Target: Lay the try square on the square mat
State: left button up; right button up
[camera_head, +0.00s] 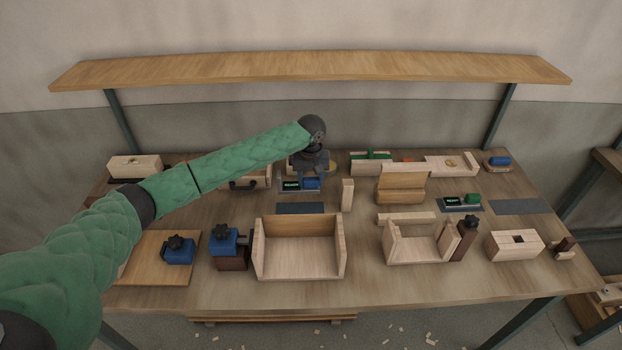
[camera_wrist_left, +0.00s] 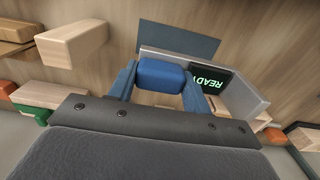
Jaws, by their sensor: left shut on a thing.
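My left gripper (camera_head: 311,180) reaches down over the back middle of the table. In the left wrist view, its blue fingers (camera_wrist_left: 162,88) are shut on a rounded blue block (camera_wrist_left: 160,73), beside a black READY display (camera_wrist_left: 210,82) with a pale grey edge. I cannot tell whether this block is part of the try square. A flat dark blue-grey mat (camera_head: 300,208) lies bare just in front of the gripper; it also shows in the left wrist view (camera_wrist_left: 178,38). A similar bare mat (camera_head: 520,206) lies at the right. I cannot tell which is the square mat. My right gripper is not in view.
An upright wooden block (camera_head: 347,194) stands right of the gripper. An open wooden box (camera_head: 300,262) stands in front of the nearer mat. Blue clamps (camera_head: 229,247) are at the left front. A wooden shelf (camera_head: 310,69) spans the back above the table.

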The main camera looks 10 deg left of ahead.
aim_at(311, 188)
pick_arm(q)
jog(key=shift+f, duration=0.55)
jog(key=shift+w+f, duration=0.1)
jog(key=shift+f, duration=3.7)
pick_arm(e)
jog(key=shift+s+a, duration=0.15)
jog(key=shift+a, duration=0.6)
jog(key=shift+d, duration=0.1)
